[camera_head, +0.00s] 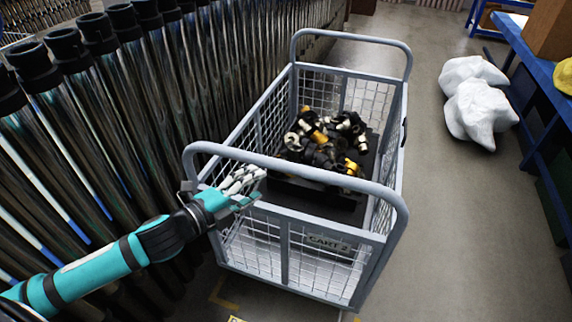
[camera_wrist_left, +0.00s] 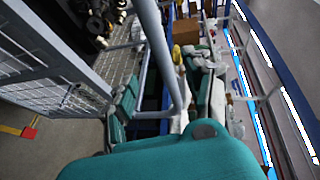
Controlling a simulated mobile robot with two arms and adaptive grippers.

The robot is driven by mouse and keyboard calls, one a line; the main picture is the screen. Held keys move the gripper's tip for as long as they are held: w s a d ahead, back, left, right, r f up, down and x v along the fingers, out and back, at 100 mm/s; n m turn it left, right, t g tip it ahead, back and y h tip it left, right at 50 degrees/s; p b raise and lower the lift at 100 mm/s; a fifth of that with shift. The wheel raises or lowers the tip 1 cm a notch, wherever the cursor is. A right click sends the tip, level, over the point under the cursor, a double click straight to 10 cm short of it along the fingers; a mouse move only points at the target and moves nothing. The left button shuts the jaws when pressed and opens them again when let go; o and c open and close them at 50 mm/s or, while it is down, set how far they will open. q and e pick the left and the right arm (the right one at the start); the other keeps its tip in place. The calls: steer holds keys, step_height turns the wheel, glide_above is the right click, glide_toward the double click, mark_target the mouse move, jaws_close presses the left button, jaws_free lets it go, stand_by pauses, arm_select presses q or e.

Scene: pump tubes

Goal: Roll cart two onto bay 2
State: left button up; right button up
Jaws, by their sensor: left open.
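Cart two (camera_head: 285,275) is a grey wire-mesh cart with a "CART 2" label (camera_head: 330,244) on its near end. It holds a dark bin of black, white and yellow fittings (camera_head: 325,138). My left gripper (camera_head: 252,182) is open at the left part of the cart's near push handle (camera_head: 330,176). In the left wrist view the handle bar (camera_wrist_left: 160,55) runs between the spread fingers; contact cannot be told. Yellow floor marks (camera_head: 222,294) show beside the cart's near left corner; no bay number is readable. My right gripper is not in view.
A dense row of shiny pump tubes (camera_head: 110,110) with black caps stands close along the cart's left side. White bags (camera_head: 478,105) lie on the floor at right, beside a blue bench (camera_head: 545,65).

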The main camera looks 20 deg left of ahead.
mark_target(281, 170)
arm_select(q)
steer(key=p+x, duration=0.1)
steer(key=x, duration=1)
steer(key=shift+w+d+f, duration=0.1)
steer(key=shift+w+f, duration=0.05)
steer(key=shift+w, duration=0.1)
jaws_close()
